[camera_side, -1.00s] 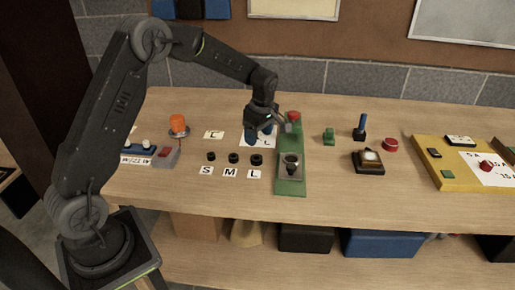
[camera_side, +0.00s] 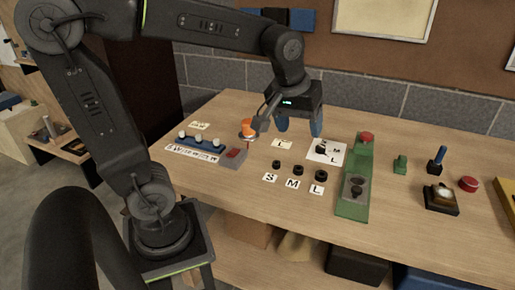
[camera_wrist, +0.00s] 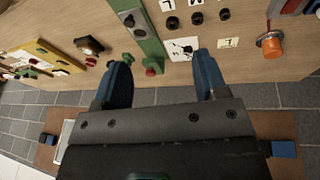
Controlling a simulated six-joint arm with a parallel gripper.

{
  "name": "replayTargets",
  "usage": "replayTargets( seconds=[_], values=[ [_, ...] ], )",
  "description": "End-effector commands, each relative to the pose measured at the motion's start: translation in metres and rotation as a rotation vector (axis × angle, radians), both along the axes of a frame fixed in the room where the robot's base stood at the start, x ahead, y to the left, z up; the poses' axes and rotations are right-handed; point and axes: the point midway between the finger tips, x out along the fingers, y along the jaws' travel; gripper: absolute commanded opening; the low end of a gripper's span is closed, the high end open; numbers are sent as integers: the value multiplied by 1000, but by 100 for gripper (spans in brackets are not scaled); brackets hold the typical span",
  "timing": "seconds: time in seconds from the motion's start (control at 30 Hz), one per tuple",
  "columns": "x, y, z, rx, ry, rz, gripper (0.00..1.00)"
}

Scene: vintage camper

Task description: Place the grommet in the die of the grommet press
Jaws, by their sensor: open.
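Three black rings, apparently grommets (camera_side: 298,171), stand in a row on the table behind cards marked S, M and L; they also show in the wrist view (camera_wrist: 197,18). The green grommet press (camera_side: 349,211) stands to their right, with a red knob at its far end. Its grey round die (camera_side: 357,181) has something dark at it; I cannot tell what. A white card (camera_side: 337,147) left of the press bears a dark shape and letters. My gripper (camera_side: 300,133) is open and empty above the table's back part, behind the card and rings. Its blue fingers (camera_wrist: 162,53) are spread apart.
An orange object (camera_side: 248,130), a red-topped grey box (camera_side: 233,158) and a blue rack (camera_side: 201,144) with white pieces stand left. A green block (camera_side: 400,165), a blue-handled tool (camera_side: 437,161) and a red button (camera_side: 468,184) are right. A grey wall runs behind.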

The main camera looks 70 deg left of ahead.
Motion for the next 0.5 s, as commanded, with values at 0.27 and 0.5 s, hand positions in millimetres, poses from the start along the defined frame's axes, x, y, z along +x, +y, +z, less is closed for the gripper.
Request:
replayTargets(
  seconds=[0.27, 0.5],
  values=[
    [-88, -26, -7, 143, -127, -485, 66],
    [-109, -31, -16, 195, -161, -627, 54]
  ],
)
